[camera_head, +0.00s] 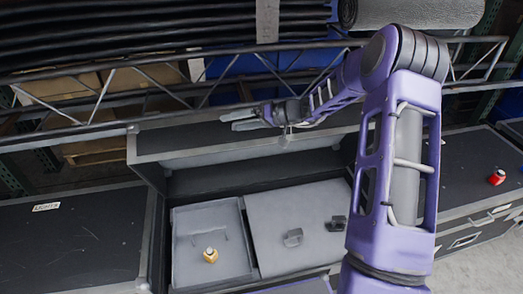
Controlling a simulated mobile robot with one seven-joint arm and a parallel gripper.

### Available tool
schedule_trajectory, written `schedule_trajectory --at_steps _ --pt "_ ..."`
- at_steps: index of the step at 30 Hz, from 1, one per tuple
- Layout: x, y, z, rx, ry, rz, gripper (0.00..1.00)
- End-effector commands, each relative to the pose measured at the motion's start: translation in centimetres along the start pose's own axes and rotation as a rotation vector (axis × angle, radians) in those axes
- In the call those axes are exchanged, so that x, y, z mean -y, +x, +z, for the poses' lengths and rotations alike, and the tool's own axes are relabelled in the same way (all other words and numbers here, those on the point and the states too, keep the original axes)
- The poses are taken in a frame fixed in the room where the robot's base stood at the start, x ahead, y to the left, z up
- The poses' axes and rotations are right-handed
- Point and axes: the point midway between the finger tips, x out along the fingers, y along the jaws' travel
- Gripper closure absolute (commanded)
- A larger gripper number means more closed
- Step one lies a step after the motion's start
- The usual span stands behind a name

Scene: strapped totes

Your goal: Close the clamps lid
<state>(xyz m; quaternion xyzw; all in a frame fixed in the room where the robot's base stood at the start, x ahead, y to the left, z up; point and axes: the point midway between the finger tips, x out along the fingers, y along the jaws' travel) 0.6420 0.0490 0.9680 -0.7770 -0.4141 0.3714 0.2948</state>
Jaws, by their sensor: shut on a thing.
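The lid (190,141) is the dark grey panel with a pale metal rim, standing raised at the back of the open case in the middle. My gripper (233,121) reaches in from the right and lies across the lid near its upper edge. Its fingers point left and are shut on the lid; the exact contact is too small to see. Below is the open case, with a shallow grey tray (190,268) on the left and a flat grey cover panel (275,208) on the right.
A small orange and white item (210,255) sits in the tray. Closed black cases flank the open one; the left one (85,250) bears a small label, the right one (465,165) a red object (497,177). A metal truss (130,75) runs behind. My arm hides part of the right side.

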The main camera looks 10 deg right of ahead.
Motion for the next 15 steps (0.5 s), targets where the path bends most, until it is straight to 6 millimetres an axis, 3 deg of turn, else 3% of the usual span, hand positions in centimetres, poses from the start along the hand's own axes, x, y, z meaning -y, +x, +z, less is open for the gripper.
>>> schedule_trajectory --at_steps 1,15 --pt "10.4 -11.9 1.7 1.219 -1.264 0.411 0.55" --pt "1.8 -8.2 6.5 1.207 -1.247 0.414 0.55"
